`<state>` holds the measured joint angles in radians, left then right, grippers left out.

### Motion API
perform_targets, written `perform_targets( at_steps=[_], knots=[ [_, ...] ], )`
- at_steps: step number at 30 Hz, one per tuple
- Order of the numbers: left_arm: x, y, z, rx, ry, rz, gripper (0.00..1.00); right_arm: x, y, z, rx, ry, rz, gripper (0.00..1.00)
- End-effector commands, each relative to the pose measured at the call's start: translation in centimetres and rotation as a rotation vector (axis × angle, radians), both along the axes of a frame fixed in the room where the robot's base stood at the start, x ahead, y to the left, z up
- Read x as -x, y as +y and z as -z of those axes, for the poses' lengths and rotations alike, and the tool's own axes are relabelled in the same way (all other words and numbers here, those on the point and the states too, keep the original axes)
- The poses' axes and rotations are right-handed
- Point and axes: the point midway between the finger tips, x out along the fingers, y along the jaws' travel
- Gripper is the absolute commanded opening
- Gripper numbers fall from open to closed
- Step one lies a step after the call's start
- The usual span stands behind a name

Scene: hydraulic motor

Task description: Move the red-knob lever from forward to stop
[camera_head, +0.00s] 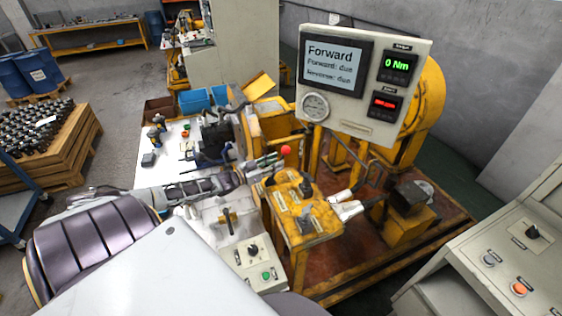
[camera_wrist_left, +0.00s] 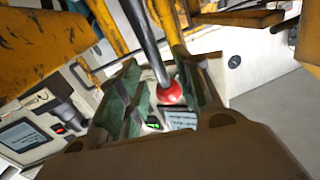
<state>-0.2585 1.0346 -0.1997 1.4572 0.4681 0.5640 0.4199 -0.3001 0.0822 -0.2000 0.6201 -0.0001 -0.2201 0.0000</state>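The red knob (camera_head: 286,150) tops a lever beside the yellow control stand (camera_head: 312,228). In the left wrist view the red knob (camera_wrist_left: 169,93) sits at the end of a dark lever rod (camera_wrist_left: 147,38). My left gripper (camera_head: 268,162) reaches in from the left, right at the knob. In the wrist view its two green-padded fingers (camera_wrist_left: 160,98) are apart, one on each side of the knob. A gap shows on the left side; contact on the right side is unclear. The display (camera_head: 331,62) reads "Forward".
The display panel (camera_head: 398,54) also shows 0 Nm and a red readout. A grey console (camera_head: 515,262) with buttons stands at the right. Blue bins (camera_head: 196,101) are behind.

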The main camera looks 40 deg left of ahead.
Motion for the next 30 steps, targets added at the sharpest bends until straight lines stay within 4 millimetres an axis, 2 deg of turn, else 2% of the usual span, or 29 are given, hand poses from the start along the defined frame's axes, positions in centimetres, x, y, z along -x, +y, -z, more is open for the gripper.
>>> perform_targets(
  at_steps=[15,30],
  knots=[
    [-2.5,-0.8,0.0,0.0,-0.001,0.0,0.35,0.0,0.5,0.2,-0.005,0.0,0.002,0.46],
    [-3.0,-1.0,0.0,0.0,0.0,0.001,0.35,0.0,0.1,0.2,-0.001,0.0,0.0,0.46]
  ],
)
